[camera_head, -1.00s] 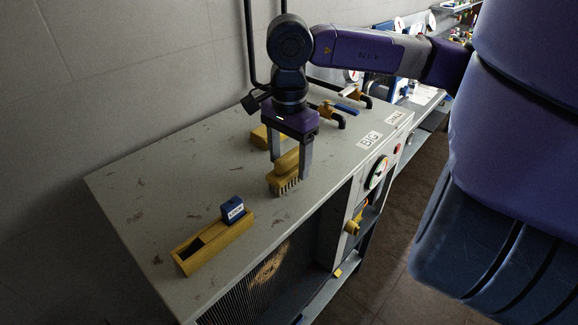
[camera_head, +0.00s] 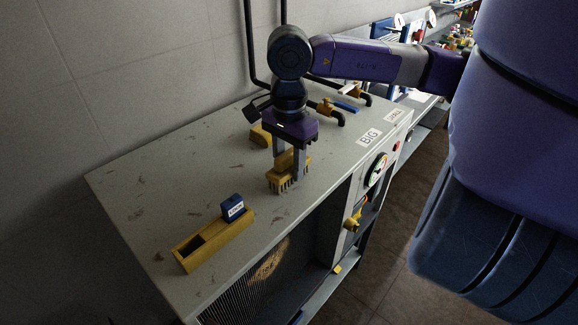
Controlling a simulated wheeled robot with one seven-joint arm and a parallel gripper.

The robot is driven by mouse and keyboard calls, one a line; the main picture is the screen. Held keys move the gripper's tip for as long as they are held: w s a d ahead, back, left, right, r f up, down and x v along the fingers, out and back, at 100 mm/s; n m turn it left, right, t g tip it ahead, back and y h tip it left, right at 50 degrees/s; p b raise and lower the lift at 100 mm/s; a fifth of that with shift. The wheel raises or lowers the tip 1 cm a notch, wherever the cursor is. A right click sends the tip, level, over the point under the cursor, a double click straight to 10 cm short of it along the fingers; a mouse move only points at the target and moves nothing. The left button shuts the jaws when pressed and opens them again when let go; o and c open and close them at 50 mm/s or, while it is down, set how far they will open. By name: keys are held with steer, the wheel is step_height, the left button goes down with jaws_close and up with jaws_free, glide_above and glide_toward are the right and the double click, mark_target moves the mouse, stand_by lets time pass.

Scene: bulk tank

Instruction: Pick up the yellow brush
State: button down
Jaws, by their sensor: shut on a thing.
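My gripper (camera_head: 287,168) points straight down over the brush. Its two grey fingers are shut on the brush body, one on each side. Part of the brush is hidden behind the near finger.
Another yellow object (camera_head: 258,136) lies just behind the gripper. A yellow open box (camera_head: 208,243) with a blue labelled block (camera_head: 233,208) sits at the front left. The left part of the top is clear.

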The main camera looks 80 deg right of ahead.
steer(key=shift+r, duration=0.1)
step_height(320, 180, up, 20)
steer(key=b, duration=0.2)
steer(key=shift+b, duration=0.3)
steer(key=c, duration=1.5)
jaws_free()
steer(key=shift+c, duration=0.2)
steer(key=c, duration=0.5)
